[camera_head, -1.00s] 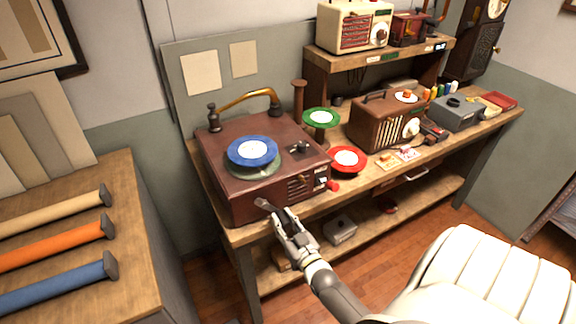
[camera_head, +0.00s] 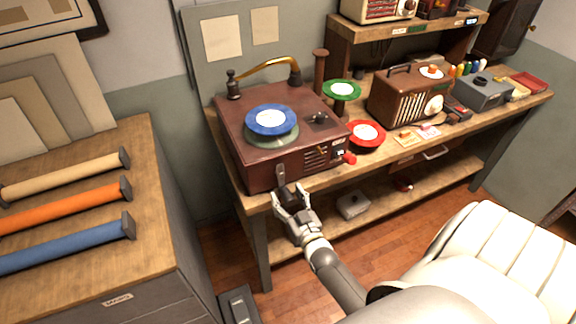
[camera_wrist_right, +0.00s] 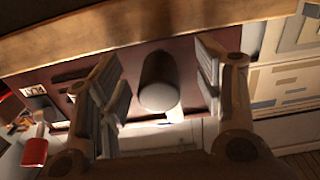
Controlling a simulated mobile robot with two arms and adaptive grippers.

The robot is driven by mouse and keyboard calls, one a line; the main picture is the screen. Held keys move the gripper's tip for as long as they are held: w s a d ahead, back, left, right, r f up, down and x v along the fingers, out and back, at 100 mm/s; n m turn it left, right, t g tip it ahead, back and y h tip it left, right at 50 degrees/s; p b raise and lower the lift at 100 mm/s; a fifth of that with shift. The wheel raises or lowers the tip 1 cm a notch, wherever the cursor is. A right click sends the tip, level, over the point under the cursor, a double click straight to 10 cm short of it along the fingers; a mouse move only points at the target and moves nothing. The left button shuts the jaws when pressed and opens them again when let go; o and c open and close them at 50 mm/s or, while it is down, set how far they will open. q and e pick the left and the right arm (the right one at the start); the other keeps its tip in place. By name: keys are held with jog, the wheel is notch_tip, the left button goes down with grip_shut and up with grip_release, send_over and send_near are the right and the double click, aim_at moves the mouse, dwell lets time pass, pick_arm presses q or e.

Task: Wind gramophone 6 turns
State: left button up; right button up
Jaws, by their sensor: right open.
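The gramophone (camera_head: 235,125) is a dark red-brown box on the workbench, with a blue record (camera_head: 270,121) on its platter and a brass tone arm (camera_head: 262,69). Its winding crank (camera_head: 281,174) is on the front face, the arm about upright. My right gripper (camera_head: 291,199) is open in front of the box, at the lower end of the crank. In the right wrist view the dark rounded crank knob (camera_wrist_right: 160,84) lies between the two spread fingers, with a gap on each side. My left gripper is out of view.
A red record (camera_head: 366,134) and a green record (camera_head: 341,89) sit right of the gramophone, by a wooden radio (camera_head: 408,97). A cabinet (camera_head: 160,270) with coloured rolls stands left. A cream padded seat (camera_head: 485,245) is lower right. The wooden floor between is partly clear.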

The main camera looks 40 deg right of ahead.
aim_at(291, 203)
dwell(0.3)
jog(key=shift+p+v, duration=0.65)
jog(key=shift+v, duration=1)
jog(key=shift+p+v, duration=0.8)
jog(key=shift+v, duration=2.05)
